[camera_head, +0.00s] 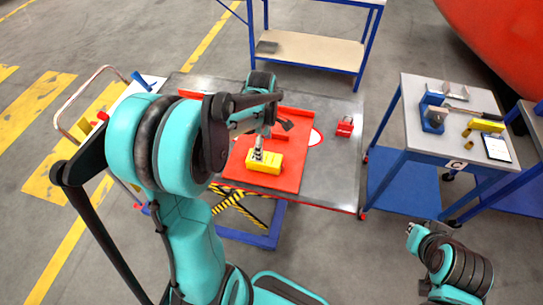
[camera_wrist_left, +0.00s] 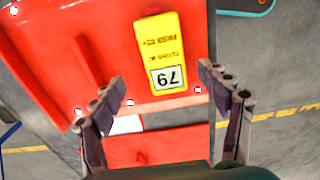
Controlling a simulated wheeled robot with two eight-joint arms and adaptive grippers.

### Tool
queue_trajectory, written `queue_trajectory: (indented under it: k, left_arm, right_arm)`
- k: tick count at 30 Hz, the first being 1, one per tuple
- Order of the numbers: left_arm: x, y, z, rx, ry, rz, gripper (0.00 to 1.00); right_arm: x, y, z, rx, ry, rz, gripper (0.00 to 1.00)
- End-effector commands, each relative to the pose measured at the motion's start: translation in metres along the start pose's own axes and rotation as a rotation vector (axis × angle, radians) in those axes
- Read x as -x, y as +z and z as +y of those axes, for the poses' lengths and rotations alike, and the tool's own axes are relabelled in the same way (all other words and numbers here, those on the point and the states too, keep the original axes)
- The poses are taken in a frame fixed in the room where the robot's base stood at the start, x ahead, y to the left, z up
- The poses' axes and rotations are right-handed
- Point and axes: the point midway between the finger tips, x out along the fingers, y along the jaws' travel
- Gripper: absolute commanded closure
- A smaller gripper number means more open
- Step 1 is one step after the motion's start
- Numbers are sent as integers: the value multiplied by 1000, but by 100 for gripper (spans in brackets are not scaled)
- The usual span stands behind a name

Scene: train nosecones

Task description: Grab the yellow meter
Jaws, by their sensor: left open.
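The yellow meter (camera_head: 264,161) lies on a red panel (camera_head: 293,178) on the grey table. A small silver piece (camera_head: 258,147) shows at its top left; I cannot tell whether it touches the meter. My left gripper (camera_head: 284,125) is above the panel, just beyond the meter in the head view. In the left wrist view my left gripper's fingers (camera_wrist_left: 160,82) are spread wide and empty, with the meter's label end between and beyond them.
A small red box (camera_head: 345,126) sits at the right of the grey table (camera_head: 335,180). A side table (camera_head: 400,125) at right holds a blue holder (camera_head: 432,112), another yellow object (camera_head: 487,125) and a tablet (camera_head: 496,148). My right arm (camera_head: 455,265) is at lower right, over clear floor.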

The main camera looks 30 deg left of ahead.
Motion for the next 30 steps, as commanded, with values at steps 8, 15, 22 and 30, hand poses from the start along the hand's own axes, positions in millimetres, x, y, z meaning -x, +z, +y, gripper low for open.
queue_trajectory:
  k: [8, 15, 22, 30]
  left_arm:
    - [-38, 2, -3, -3, 2, 0, 24]
    - [-68, 3, -5, -4, 2, 0, 24]
    - [-69, 3, -5, -4, 2, 0, 24]
    - [-69, 3, -5, -4, 2, 0, 87]
  right_arm:
    - [-9, 7, 0, 0, 0, 0, 100]
    - [-15, 11, 0, 0, 0, 0, 100]
    - [-14, 10, 0, 0, 0, 0, 100]
    - [-14, 10, 0, 0, 0, 0, 100]
